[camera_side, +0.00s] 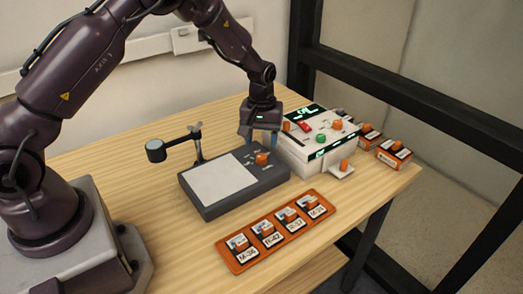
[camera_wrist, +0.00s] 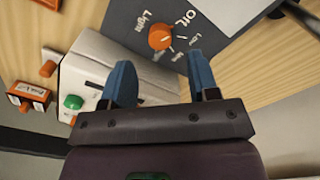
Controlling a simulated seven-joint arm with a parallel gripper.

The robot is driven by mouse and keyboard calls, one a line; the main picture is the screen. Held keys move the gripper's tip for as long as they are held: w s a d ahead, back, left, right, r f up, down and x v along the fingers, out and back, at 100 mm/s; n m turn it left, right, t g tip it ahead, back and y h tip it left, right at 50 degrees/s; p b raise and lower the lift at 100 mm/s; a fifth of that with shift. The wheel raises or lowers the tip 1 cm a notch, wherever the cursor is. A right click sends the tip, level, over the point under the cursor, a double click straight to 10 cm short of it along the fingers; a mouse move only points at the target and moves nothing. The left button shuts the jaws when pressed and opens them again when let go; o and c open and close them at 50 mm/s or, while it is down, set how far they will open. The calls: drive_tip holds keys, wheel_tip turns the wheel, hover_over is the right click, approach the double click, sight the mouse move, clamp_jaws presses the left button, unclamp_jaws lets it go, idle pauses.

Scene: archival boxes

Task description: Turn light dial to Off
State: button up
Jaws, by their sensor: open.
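The orange light dial (camera_wrist: 161,36) sits on the dark panel of a light box (camera_side: 213,203), with "Light", "Off", "Low" and other labels printed around it. The dial also shows in the side view (camera_side: 262,159). I cannot tell clearly which label it points to. My gripper (camera_side: 259,138) hangs behind the dial, by the box's back edge. In the wrist view my gripper (camera_wrist: 160,62) has its two blue fingers spread wide with nothing between them. The dial lies just beyond the fingertips, apart from them.
A white instrument (camera_side: 318,148) with green displays and coloured knobs stands close on the right. An orange rack (camera_side: 248,263) of labelled slides lies in front. A magnifier on a stand (camera_side: 156,151) is at left. Small orange boxes (camera_side: 394,153) sit near the table's right edge.

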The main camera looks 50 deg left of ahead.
sight(262, 156)
wheel_tip(262, 156, up, 8)
drive_tip(key=shift+f, duration=0.15)
idle(0.4)
drive_tip(key=s+d+r+m+t, duration=0.2)
drive_tip(key=s+d+r+m, duration=0.1)
drive_tip(key=s+r, duration=0.6)
drive_tip(key=s+d+r+m+t, duration=0.3)
drive_tip(key=s+r+m, duration=0.3)
drive_tip(key=s, duration=1.1)
drive_tip(key=shift+r+t, duration=0.3)
drive_tip(key=shift+r, duration=1.05)
drive_tip(key=shift+s+d, duration=0.1)
